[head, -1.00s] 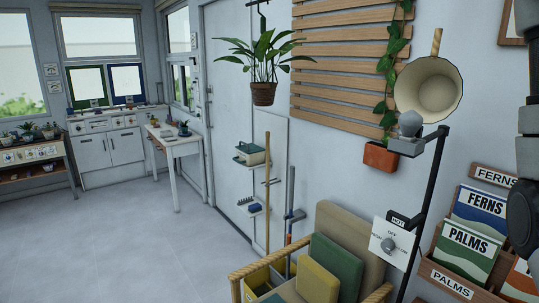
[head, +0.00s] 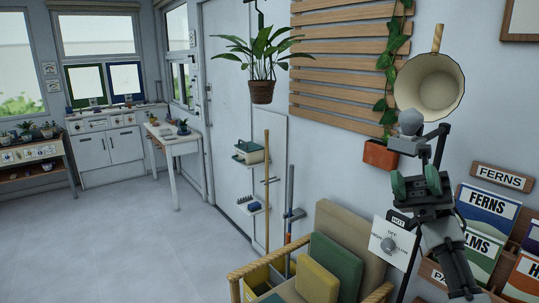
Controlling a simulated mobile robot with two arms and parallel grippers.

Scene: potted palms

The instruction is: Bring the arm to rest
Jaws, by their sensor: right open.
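My right gripper (head: 416,184) is at the right of the head view, its two green-tipped fingers apart with nothing between them. Its dark arm runs down toward the lower right. The gripper overlaps the black pole of a lamp in the picture; I cannot tell whether they touch. The lamp has a cream shade (head: 428,84), tipped to show its inside, and a grey bulb (head: 411,121) below it. My left gripper is not in view.
Seed packet racks, with a Ferns packet (head: 488,210), are on the right wall behind my arm. A cushioned armchair (head: 349,226) stands left of the lamp. A plant hangs in a brown pot (head: 263,92). The grey floor (head: 120,240) on the left is clear.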

